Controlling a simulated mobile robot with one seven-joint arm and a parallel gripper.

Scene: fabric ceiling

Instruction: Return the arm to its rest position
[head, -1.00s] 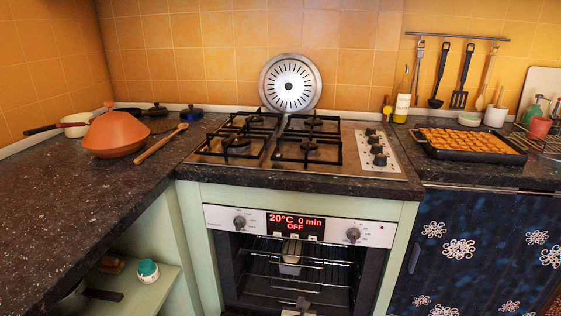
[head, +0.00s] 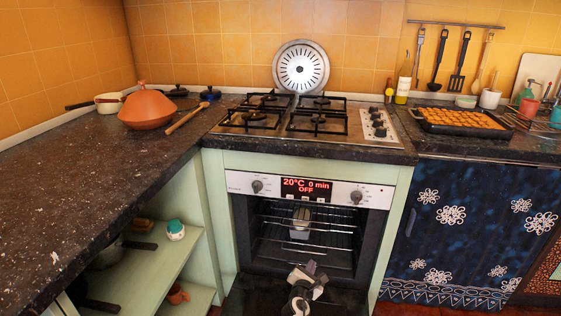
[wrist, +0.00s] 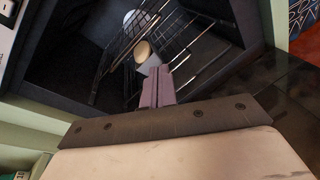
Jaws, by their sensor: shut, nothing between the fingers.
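My gripper (head: 308,268) is low in the head view, in front of the open oven (head: 306,235), with part of my arm below it. In the wrist view my gripper (wrist: 158,88) has its fingers together with nothing between them, pointing toward the oven cavity. A pale, elongated item (head: 300,222) is inside the oven among the wire racks. In the wrist view a pale rounded thing (wrist: 142,52) shows between the racks; I cannot tell what it is. My gripper is apart from it.
The lowered dark oven door (head: 262,297) is beneath my arm. Green shelves (head: 165,268) stand at the left and a blue patterned cabinet front (head: 470,215) at the right. The counter above holds an orange tagine (head: 147,110), a hob (head: 280,120) and a baking tray (head: 458,124).

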